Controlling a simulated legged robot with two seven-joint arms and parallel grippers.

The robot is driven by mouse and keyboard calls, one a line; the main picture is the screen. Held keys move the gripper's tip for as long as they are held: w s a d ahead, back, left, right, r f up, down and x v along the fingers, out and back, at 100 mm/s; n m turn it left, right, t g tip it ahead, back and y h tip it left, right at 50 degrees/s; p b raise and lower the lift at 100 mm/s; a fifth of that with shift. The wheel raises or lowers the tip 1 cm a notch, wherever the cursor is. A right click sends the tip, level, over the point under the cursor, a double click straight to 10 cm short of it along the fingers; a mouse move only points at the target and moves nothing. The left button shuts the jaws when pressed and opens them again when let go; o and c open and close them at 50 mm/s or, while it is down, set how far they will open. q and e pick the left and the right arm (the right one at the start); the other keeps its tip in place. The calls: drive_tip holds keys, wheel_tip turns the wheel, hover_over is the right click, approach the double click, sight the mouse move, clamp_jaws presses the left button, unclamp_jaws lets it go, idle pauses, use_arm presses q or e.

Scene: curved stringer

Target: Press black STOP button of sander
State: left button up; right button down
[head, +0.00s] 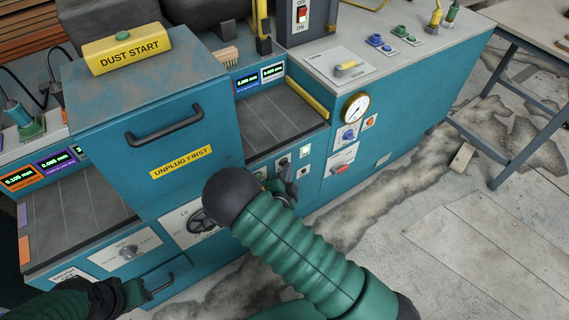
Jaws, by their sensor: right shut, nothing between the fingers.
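The sander is a teal machine cabinet (225,115) with a button panel on its front. A small dark button (283,162) sits on a pale plate there; its label is too small to read, so I cannot tell whether it is the black STOP button. My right gripper (284,184) is just below this plate, shut and empty, partly hidden by my own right wrist. I cannot tell whether it touches the panel. My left gripper (138,291) is low at the left, near a drawer handle (160,287); its fingers are too dark to judge.
A lit green button (305,151) is right of the dark one. A dial gauge (355,107) and a red-handled switch (340,169) are further right. The floor (440,230) at right is mostly clear.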

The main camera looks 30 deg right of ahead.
drive_tip(key=shift+w, duration=0.2)
idle(0.5)
drive_tip(key=shift+s, duration=0.85)
drive_tip(key=s, duration=0.5)
drive_tip(key=shift+d, duration=0.2)
idle(0.4)
